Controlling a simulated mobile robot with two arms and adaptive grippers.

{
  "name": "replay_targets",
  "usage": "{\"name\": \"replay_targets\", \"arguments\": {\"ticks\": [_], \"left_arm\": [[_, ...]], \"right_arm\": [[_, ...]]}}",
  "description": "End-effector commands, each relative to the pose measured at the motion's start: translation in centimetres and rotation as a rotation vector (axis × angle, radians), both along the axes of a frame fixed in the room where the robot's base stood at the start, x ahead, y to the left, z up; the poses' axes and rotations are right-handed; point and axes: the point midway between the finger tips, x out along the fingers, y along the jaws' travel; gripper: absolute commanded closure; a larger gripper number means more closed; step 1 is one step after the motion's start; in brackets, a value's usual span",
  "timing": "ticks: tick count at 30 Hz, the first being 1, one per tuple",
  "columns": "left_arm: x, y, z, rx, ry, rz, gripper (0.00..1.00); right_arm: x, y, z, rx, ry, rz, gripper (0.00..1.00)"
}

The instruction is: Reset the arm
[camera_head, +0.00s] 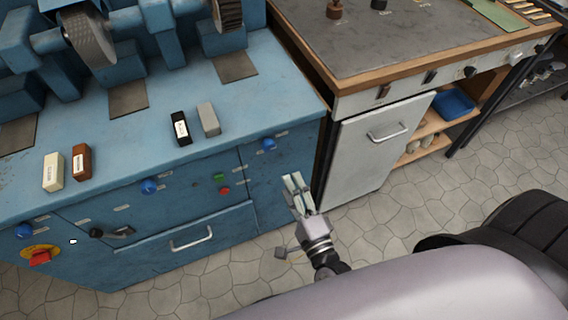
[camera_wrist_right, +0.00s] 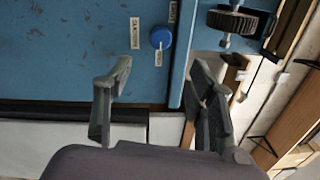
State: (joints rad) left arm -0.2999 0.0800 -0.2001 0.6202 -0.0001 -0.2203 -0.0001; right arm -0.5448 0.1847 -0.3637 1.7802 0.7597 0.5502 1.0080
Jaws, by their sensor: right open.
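My right gripper (camera_head: 300,193) hangs in front of the blue machine cabinet, near its right front corner, in the head view. Its fingers are apart and nothing is between them. In the right wrist view the two fingers of the gripper (camera_wrist_right: 160,105) stand apart, with the blue cabinet front and a blue knob (camera_wrist_right: 161,38) beyond them. My left gripper does not show in either view.
The blue cabinet (camera_head: 270,85) carries a black block (camera_head: 180,128), a grey block (camera_head: 208,119), a cream block (camera_head: 53,171) and a brown block (camera_head: 81,162). A workbench (camera_head: 400,35) with a grey door (camera_head: 375,150) stands to the right. Tiled floor (camera_head: 400,215) is open in front.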

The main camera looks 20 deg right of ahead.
Motion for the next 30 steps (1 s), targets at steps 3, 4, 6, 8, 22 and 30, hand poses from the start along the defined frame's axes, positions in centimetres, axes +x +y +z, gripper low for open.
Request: {"name": "replay_targets", "arguments": {"ticks": [3,4,6,8,22,30], "left_arm": [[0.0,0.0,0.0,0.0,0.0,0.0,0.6],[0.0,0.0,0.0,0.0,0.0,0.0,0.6],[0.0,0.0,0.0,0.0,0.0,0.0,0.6],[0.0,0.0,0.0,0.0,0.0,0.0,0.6],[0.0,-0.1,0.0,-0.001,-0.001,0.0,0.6],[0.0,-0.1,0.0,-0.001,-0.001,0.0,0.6]], "right_arm": [[0.0,0.0,0.0,0.0,0.0,0.0,0.49],[0.0,0.0,0.0,0.0,0.0,0.0,0.49],[0.0,0.0,0.0,-0.001,0.001,0.0,0.49],[0.0,0.1,-0.5,-0.018,0.01,0.004,0.49],[-8.5,-0.8,-27.6,-0.972,0.537,0.464,0.49],[-22.3,-5.3,-40.1,-1.432,0.835,1.002,0.49]]}}
